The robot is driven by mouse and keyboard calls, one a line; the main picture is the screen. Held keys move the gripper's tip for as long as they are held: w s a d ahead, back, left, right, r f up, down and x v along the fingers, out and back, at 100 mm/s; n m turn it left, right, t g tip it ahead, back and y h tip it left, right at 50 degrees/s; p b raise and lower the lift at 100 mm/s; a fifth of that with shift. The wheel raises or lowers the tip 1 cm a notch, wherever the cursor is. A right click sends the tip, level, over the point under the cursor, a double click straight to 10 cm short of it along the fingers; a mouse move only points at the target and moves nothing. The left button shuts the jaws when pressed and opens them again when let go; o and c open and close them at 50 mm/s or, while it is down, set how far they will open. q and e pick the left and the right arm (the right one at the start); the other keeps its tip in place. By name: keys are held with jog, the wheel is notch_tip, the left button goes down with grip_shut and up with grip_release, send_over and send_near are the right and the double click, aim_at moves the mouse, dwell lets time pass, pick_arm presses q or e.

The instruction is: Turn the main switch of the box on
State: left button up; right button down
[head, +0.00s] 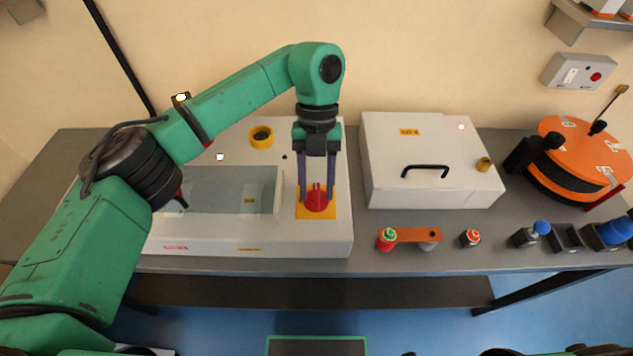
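The main switch (317,203) is a red rotary knob on a yellow plate (317,215), at the right end of the low white box (220,238) with a recessed grey window. The knob's ridge points roughly away from me. My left gripper (317,197) comes down from above, with one finger on each side of the knob. Its fingers are apart, and I see no clear contact with the ridge. The fingertips partly cover the yellow plate. My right gripper is not in view; only bits of my arm show at the bottom edge.
A white lidded case (425,150) with a black handle stands just right of the gripper. An orange round device (582,155) is farther right. An orange bar (415,235) and small parts line the table's front edge. A grey wall box (578,72) has a red button.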

pick_arm(q)
jog(key=shift+w+r, duration=0.2)
jog(key=shift+r, duration=0.1)
jog(key=p+v, duration=0.3)
jog(key=v, duration=1.1)
jog(key=shift+p, duration=0.3)
jog(key=shift+f, duration=0.1)
